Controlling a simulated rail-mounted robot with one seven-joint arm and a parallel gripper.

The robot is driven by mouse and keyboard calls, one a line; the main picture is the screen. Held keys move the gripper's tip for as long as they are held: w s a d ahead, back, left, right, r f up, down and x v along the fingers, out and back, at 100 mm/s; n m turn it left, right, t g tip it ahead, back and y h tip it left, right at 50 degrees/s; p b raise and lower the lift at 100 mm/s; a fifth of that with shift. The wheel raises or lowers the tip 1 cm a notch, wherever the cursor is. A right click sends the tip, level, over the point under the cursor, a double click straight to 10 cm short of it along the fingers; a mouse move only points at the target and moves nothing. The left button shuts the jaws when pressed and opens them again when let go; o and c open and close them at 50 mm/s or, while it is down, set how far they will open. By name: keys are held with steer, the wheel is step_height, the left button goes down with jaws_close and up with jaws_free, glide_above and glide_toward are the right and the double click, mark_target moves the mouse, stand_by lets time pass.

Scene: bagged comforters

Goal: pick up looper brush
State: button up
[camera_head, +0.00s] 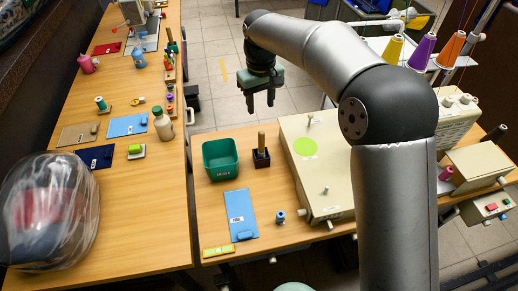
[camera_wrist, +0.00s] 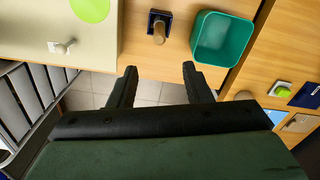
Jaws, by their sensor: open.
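What looks like the looper brush is an upright wooden handle (camera_head: 261,140) standing in a small dark square holder (camera_head: 261,158) on the right table; any bristles are hidden in the holder. In the wrist view the handle (camera_wrist: 159,35) rises from the dark holder (camera_wrist: 153,17), beyond my fingertips and between them from side to side. My gripper (camera_head: 260,104) is open and empty. It hangs past the table's far edge, apart from the handle. My two spread fingers (camera_wrist: 158,78) show in the wrist view.
A green bin (camera_head: 221,174) stands just left of the holder, and a beige machine (camera_head: 305,195) with a green disc stands to its right. A blue pad (camera_head: 240,222) and a small blue spool (camera_head: 281,217) lie nearer. A long table (camera_head: 140,220) with several items runs along the left.

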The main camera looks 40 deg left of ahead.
mark_target(261, 139)
step_height(261, 139, down, 10)
steer(key=shift+r+p, duration=0.1)
steer(key=shift+p, duration=0.7)
steer(key=shift+s+d+f+p, duration=0.15)
steer(key=shift+f+p, duration=0.8)
steer(key=shift+f, duration=1.65)
jaws_close()
